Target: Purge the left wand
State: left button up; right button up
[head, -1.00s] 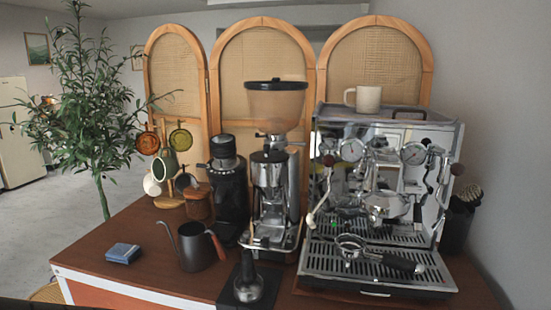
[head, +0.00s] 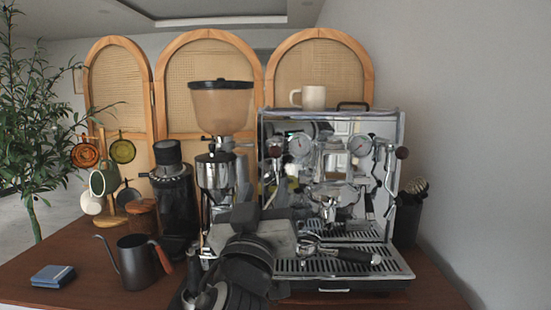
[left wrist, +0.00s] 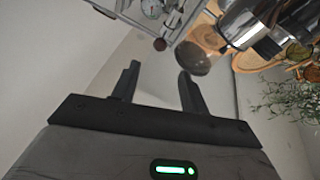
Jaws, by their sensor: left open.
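The chrome espresso machine (head: 395,185) stands at the right of the counter. Its left dark red knob (head: 274,151) is beside the left gauge, and this knob also shows in the left wrist view (left wrist: 160,44). The left wand below it is mostly hidden in the head view by my left gripper (head: 262,210). In the left wrist view, a thin silver rod (left wrist: 188,24) near the knob looks like this wand. My left gripper (left wrist: 158,82) is open, with nothing between its fingers, in front of the machine's left side and apart from the knob. My right gripper is not seen.
The grinder with hopper (head: 220,105) stands close left of the machine. A portafilter (head: 345,255) lies on the drip tray. A cup (head: 313,97) sits on top.

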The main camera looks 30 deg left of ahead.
aim_at(275, 155)
pick_arm(q)
jog(key=p+x, duration=0.3)
jog(key=x, duration=0.9)
jog(key=shift+w+p, duration=0.1)
jog(key=shift+p, duration=0.25)
jog(key=shift+w+a, duration=0.15)
jog(key=c, duration=0.9)
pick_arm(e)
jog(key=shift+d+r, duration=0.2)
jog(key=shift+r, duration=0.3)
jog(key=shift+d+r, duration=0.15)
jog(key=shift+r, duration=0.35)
